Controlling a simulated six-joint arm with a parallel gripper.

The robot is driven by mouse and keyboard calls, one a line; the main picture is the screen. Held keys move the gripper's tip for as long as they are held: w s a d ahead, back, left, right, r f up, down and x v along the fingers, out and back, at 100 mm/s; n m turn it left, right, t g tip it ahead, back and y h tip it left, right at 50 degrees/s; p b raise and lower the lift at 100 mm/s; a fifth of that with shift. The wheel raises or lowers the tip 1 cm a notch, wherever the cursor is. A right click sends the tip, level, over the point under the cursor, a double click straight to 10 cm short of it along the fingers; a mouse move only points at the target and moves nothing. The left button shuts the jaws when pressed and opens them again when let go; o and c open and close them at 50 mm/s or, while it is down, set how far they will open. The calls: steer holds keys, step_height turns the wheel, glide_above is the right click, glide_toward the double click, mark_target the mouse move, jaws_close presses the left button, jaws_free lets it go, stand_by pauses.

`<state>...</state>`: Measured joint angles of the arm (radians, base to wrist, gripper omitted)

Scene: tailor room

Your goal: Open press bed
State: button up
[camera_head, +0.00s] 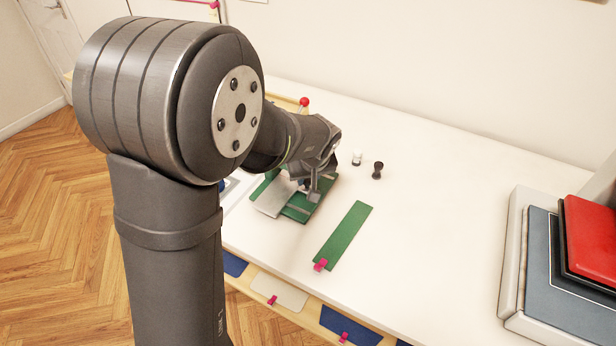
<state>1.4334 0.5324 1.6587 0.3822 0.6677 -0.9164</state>
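My arm covers the left part of this device. At the right edge stands a layered piece with a blue-grey pad (537,262) and a red top (592,240), cut off by the frame. I cannot tell which of the two is the press bed.
A green strip (345,232) with a pink clip lies on the white table (430,215). A black knob-like piece (377,170), a small white one (357,158) and a red ball-topped piece (304,102) stand behind. The table between strip and layered piece is clear.

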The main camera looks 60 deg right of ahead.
jaws_close()
steer(key=s, duration=0.6)
steer(key=shift+s, duration=0.3)
steer(key=o, duration=0.5)
jaws_free()
steer(key=shift+r, duration=0.15)
steer(key=v, duration=1.7)
